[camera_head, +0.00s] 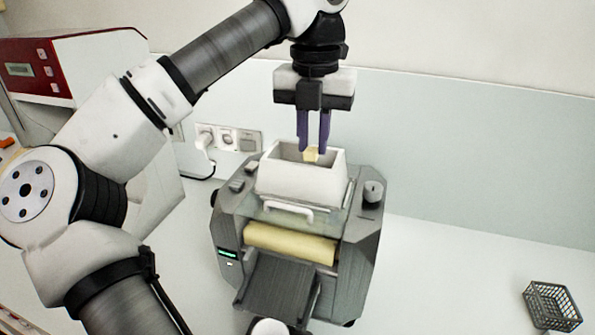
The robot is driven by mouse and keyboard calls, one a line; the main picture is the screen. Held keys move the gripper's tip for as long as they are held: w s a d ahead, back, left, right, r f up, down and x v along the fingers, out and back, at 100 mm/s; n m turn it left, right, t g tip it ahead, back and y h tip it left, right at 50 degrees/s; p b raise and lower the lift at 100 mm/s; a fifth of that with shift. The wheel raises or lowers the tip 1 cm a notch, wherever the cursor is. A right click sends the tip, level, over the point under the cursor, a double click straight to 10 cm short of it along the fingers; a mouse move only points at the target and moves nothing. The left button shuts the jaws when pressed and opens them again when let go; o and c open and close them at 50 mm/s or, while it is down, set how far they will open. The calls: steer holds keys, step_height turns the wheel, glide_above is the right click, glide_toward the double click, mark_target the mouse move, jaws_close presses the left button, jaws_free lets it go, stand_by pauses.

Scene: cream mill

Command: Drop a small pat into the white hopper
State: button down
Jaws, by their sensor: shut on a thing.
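The white hopper (286,187) is an open-topped box on top of a grey mill (352,250). My gripper (313,150) points straight down over the hopper's opening. Its purple fingers are shut on a small pale yellow pat (311,155). The pat is at the hopper's mouth, near its back right part; I cannot tell how far it is above or inside the rim. The hopper's floor is hidden by its front wall.
A pale yellow roller (290,243) and a dark ribbed chute (277,287) are on the mill's front. A dark wire basket (551,305) stands at the right. A red and white machine (75,65) stands at the left. Wall sockets (228,138) are behind.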

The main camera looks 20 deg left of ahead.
steer(key=shift+f, duration=0.35)
steer(key=c, duration=1.3)
jaws_free()
steer(key=shift+o, duration=0.2)
steer(key=shift+r, duration=0.1)
